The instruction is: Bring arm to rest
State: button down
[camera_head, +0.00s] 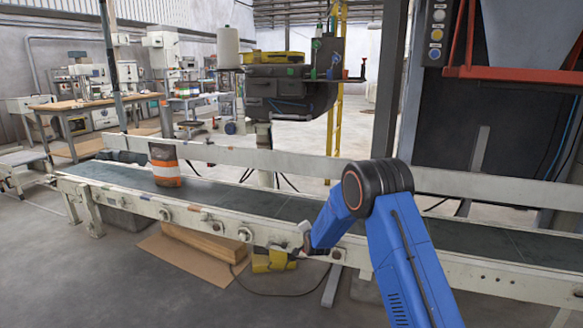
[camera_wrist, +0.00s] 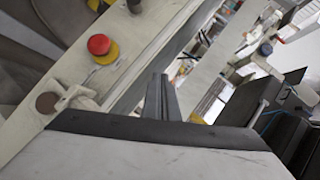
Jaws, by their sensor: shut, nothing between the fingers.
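My blue arm (camera_head: 405,255) rises from the lower right, bends at a black joint and reaches down-left to the conveyor's near side. My gripper (camera_wrist: 162,82) shows in the wrist view with its dark fingers together and nothing between them. In the head view the arm's end is small, in front of the conveyor's near rail, and its fingers are hard to make out. I cannot tell whether it touches the rail.
A conveyor (camera_head: 400,222) crosses the view, carrying an orange-and-white bag (camera_head: 165,166) at left. A red button on a yellow base (camera_wrist: 99,45) sits on a pale rail in the wrist view. Brown boards (camera_head: 205,243) lie under the conveyor. Floor at lower left is clear.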

jog(key=s+d+r+n+g, duration=0.1)
jog(key=s+d+r, duration=0.3)
jog(key=s+r, duration=0.3)
jog(key=s+d+r+n+g, duration=0.15)
jog(key=s+d+r, duration=0.3)
jog(key=r, duration=0.45)
jog(key=s+d+r+n+g, duration=0.1)
jog(key=s+d+r, duration=0.15)
jog(key=s, duration=0.35)
jog(key=s+d+r+n+h, duration=0.1)
jog(key=s+r, duration=0.3)
jog(key=s, duration=0.2)
jog(key=s+d+r+n+g, duration=0.1)
jog(key=s+d+r, duration=0.15)
jog(key=s, duration=0.35)
jog(key=s+d+n+g, duration=0.1)
jog(key=s+d, duration=0.2)
jog(key=s, duration=1.1)
jog(key=s+d+n+g+h, duration=0.1)
jog(key=s+d+n+g, duration=0.1)
jog(key=s, duration=1.3)
jog(key=s+d+f+n+g, duration=0.1)
jog(key=s+d, duration=0.3)
jog(key=s, duration=1)
jog(key=shift+s+n, duration=0.15)
jog(key=shift+n, duration=0.6)
jog(key=shift+g, duration=0.25)
